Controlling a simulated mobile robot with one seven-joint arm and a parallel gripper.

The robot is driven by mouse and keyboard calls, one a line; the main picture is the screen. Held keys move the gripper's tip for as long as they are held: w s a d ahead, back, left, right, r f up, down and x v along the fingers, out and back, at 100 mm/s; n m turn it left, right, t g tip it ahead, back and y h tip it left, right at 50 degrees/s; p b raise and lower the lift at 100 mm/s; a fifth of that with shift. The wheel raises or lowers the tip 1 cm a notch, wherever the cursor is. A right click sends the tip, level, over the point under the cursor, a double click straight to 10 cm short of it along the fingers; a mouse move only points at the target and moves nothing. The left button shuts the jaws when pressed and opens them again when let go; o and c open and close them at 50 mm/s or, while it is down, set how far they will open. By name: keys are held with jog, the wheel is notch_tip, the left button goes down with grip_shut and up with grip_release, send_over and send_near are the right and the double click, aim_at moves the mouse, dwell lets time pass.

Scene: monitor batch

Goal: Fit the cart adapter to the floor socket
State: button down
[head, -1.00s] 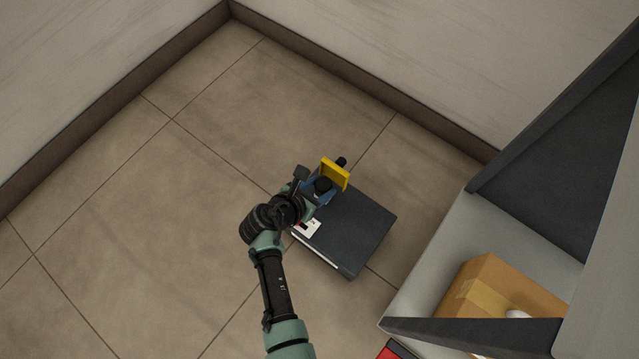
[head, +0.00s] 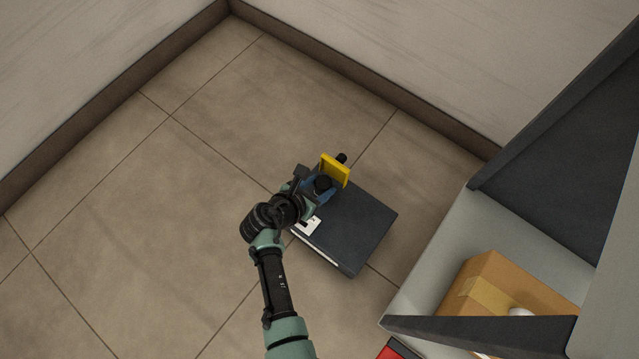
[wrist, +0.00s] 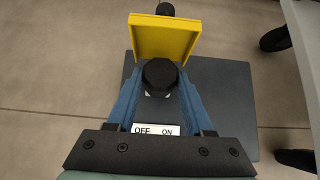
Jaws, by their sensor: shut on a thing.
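The floor socket (head: 345,240) is a dark, flat box on the floor with a raised yellow flap (head: 335,170) at its far end. The flap also shows in the wrist view (wrist: 165,38). My gripper (head: 322,186) is at that end, its blue fingers on both sides of a black faceted piece, apparently the cart adapter (wrist: 160,75). My gripper is shut on this piece, just in front of the flap. Small white bits show beside its lower edge. Its underside is hidden, so I cannot tell whether it is seated. An OFF/ON label (wrist: 157,130) lies between the fingers.
A black knob (wrist: 165,9) sticks out behind the flap. A grey cart or shelf (head: 440,250) holding a cardboard box (head: 490,285) stands at the right, and black wheels (wrist: 275,38) show in the wrist view. Open tiled floor (head: 130,230) lies left; walls are behind.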

jog(key=shift+f+b, duration=0.3)
jog(key=shift+f, duration=0.3)
dwell(0.7)
jog(key=shift+c, duration=1)
grip_release()
jog(key=p+v, duration=0.9)
jog(key=v, duration=0.4)
